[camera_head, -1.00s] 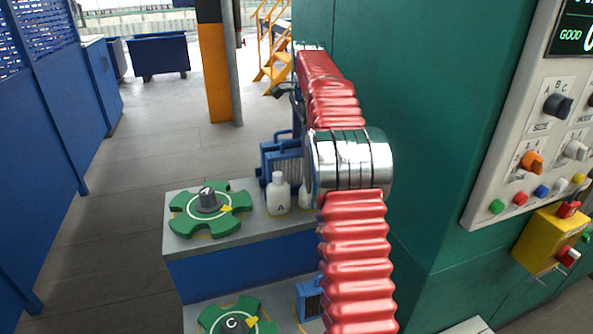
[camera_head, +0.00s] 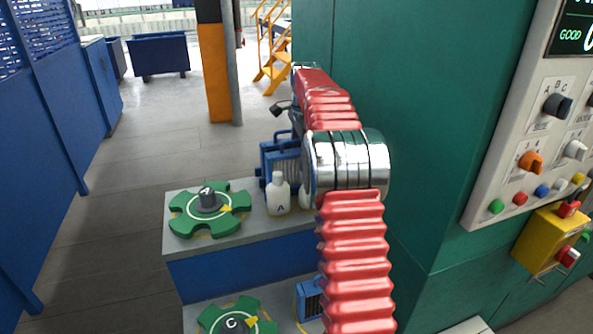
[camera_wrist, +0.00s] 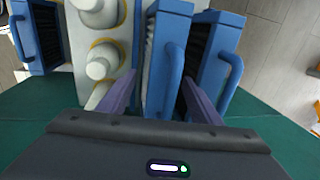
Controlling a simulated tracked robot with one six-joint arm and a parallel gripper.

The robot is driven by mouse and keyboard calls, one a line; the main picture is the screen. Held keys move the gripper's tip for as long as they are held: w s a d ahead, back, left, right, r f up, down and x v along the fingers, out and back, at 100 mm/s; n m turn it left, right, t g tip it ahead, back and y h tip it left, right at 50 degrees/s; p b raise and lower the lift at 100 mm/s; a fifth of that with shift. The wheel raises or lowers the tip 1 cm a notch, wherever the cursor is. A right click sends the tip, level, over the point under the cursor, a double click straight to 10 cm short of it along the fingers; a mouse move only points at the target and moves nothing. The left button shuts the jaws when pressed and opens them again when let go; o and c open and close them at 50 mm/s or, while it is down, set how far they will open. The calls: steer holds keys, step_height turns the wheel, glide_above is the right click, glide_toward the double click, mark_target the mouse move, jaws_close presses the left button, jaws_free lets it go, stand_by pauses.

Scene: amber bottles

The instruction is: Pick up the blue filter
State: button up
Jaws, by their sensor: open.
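A blue filter (camera_wrist: 158,62) with a looped handle stands in the wrist view between the two purple-grey fingers of my gripper (camera_wrist: 158,78). The jaws are open, with one finger on each side of it; contact cannot be told. A second blue filter (camera_wrist: 222,60) stands just to its right, and the right finger lies in the gap between them. Another blue filter (camera_wrist: 37,38) is at the far left. In the head view, a blue filter (camera_head: 268,160) shows behind bottle A, and my red-sleeved arm hides my gripper.
White bottles (camera_wrist: 102,60) stand close to the left finger; bottle A (camera_head: 278,195) shows in the head view. A green hand wheel (camera_head: 190,222) is on the grey-topped blue bench (camera_head: 240,280). A green cabinet wall (camera_head: 430,130) stands close on the right.

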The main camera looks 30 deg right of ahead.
steer(key=shift+c, duration=0.6)
steer(key=c, duration=1.3)
